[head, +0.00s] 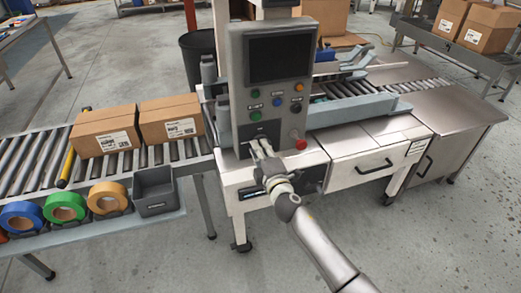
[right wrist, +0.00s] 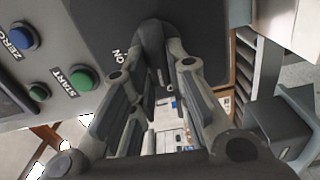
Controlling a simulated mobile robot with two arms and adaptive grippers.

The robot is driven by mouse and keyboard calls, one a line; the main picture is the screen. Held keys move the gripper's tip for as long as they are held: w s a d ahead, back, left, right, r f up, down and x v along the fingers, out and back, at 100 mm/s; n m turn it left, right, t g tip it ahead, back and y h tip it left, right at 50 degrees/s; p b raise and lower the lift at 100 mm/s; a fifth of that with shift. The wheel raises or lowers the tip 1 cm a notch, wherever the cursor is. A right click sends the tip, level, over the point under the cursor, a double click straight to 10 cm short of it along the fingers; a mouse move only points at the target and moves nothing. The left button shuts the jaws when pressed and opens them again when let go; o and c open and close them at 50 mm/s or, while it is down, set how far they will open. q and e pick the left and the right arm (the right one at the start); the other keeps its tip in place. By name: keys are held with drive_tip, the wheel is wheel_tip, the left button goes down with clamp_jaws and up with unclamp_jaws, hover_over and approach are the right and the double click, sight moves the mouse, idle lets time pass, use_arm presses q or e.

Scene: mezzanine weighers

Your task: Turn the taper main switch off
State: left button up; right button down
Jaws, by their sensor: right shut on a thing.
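The weigher's control cabinet (head: 272,85) stands in the middle of the head view, with a dark screen above several coloured buttons. Its main switch sits low on the front, on a dark plate (right wrist: 200,35) lettered ON in the right wrist view. My right gripper (head: 259,147) reaches up to this plate and is shut on the switch handle (right wrist: 153,36). The fingers hide most of the handle, so its exact angle is hard to tell. In the head view the gripper covers the switch. My left gripper is not in view.
A red mushroom button (head: 298,141) sits just right of my right gripper. Green START (right wrist: 84,79) and blue ZERO (right wrist: 21,37) buttons are close by. Two cartons (head: 104,130) (head: 171,119) rest on the left roller conveyor, above tape rolls and a grey bin (head: 154,190).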

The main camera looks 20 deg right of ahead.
drive_tip(key=shift+f+n, duration=0.15)
drive_tip(key=shift+n, duration=0.35)
drive_tip(key=c, duration=1.4)
unclamp_jaws()
drive_tip(key=s, duration=1.2)
drive_tip(key=shift+d, duration=0.15)
